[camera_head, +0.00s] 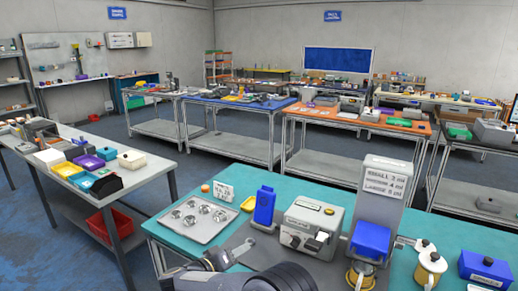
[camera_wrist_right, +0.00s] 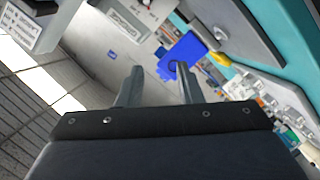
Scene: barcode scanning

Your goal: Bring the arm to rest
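My right arm comes in at the bottom of the head view, and its gripper (camera_head: 208,262) is at the near edge of the teal table (camera_head: 160,229). In the right wrist view the two fingers of the right gripper (camera_wrist_right: 159,78) stand apart with nothing held between them. A blue object (camera_wrist_right: 184,55) shows beyond the fingertips, apart from them. My left arm and gripper are not in view.
The teal table holds a metal tray (camera_head: 190,231), a blue upright object (camera_head: 264,207), a grey machine (camera_head: 310,226), a labelled grey stand (camera_head: 379,196) and a yellow-and-white canister (camera_head: 429,268). A white bench (camera_head: 140,180) stands left, across open floor.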

